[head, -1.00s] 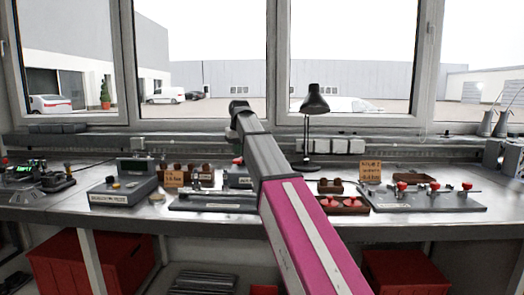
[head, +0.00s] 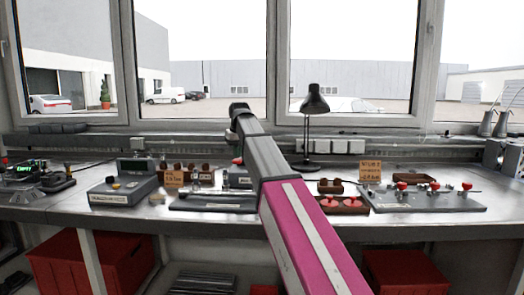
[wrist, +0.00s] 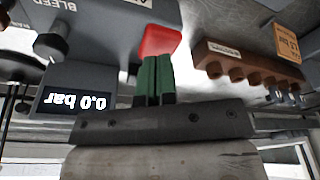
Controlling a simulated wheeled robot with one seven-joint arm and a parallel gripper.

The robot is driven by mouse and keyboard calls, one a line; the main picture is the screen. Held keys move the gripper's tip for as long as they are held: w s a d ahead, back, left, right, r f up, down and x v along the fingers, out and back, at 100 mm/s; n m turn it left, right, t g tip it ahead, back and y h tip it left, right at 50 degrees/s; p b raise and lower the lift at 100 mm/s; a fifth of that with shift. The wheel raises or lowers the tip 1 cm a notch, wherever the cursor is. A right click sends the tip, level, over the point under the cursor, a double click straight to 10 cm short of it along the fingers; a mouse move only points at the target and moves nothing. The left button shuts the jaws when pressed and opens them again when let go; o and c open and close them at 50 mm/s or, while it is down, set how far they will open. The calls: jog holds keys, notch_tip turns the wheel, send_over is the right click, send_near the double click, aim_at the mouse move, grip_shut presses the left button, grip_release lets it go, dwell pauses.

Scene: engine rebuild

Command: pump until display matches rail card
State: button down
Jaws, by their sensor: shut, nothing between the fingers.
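In the wrist view, which is upside down, my gripper (wrist: 153,62) has dark green fingers close together with nothing between them. Their tips are at a red block-shaped part (wrist: 162,40), perhaps the pump handle; I cannot tell if they touch it. The grey pump unit (wrist: 115,15) carries a "BLEED" label and a dark knob. Its display (wrist: 75,102) reads 0.0 bar. In the head view my arm hides my gripper and most of this unit (head: 238,180). An orange card (wrist: 288,42) shows at the wrist view's right; its writing is unreadable.
On the bench are a grey box with a display (head: 124,188), another orange card (head: 370,171), a black lamp (head: 312,105) and a plate with red knobs (head: 430,198). A far-left display (head: 24,168) reads EMPTY.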

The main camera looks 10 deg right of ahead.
aim_at(237, 160)
jog(key=shift+s+x, duration=0.2)
jog(key=shift+x, duration=0.75)
jog(key=shift+s+x, duration=0.15)
jog(key=shift+x, duration=0.75)
jog(key=shift+d, duration=0.15)
jog(key=shift+w+v, duration=0.2)
jog(key=shift+v, duration=0.75)
jog(key=shift+w+v, duration=0.15)
jog(key=shift+v, duration=0.8)
jog(key=shift+r, duration=0.4)
